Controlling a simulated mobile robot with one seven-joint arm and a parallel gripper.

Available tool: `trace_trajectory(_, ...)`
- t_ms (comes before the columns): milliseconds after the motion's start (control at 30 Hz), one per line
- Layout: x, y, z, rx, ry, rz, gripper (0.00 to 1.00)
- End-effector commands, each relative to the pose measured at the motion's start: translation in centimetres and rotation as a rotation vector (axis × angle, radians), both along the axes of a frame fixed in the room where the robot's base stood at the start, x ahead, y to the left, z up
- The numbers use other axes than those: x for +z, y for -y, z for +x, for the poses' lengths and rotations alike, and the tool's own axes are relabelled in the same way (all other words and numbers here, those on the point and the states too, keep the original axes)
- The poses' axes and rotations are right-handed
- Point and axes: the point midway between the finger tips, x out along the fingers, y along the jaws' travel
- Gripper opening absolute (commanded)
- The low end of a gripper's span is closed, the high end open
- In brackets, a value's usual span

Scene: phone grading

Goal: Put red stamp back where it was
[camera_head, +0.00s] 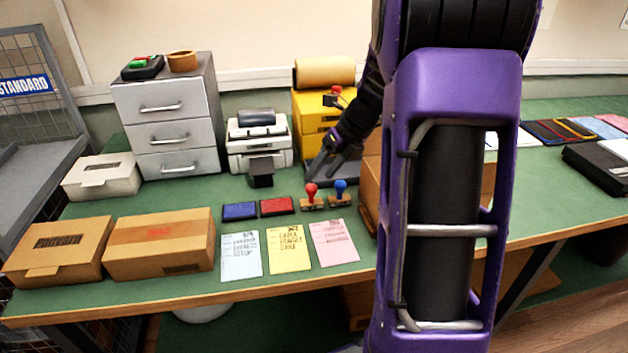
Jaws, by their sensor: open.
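The red stamp (311,196) has a red knob and a wooden base and stands upright on the green table (180,205). The blue stamp (340,193) stands close to its right, also upright. My gripper (322,166) is open and empty, just above and behind the two stamps, with its dark fingers pointing down to the left. It looks apart from the red stamp's knob. My purple arm hides part of the table to the right of the stamps.
A blue ink pad (239,211) and a red ink pad (277,206) lie left of the stamps. Blue, yellow and pink cards (334,241) lie in front. A printer (258,140), grey drawers (168,118) and yellow drawers (312,118) stand behind. Cardboard boxes (160,246) stand left.

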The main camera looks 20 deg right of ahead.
Motion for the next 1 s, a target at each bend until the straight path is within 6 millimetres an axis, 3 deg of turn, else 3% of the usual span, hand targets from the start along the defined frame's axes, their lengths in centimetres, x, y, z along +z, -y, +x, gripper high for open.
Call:
trace_trajectory(100,2.5,0.9,-0.7,-0.002,0.002,-0.001,0.64)
trace_trajectory(300,4.6,1.8,-1.6,-0.002,0.0,0.0,0.64)
trace_trajectory(1000,5.4,1.4,-1.3,0.013,0.021,-0.008,0.64)
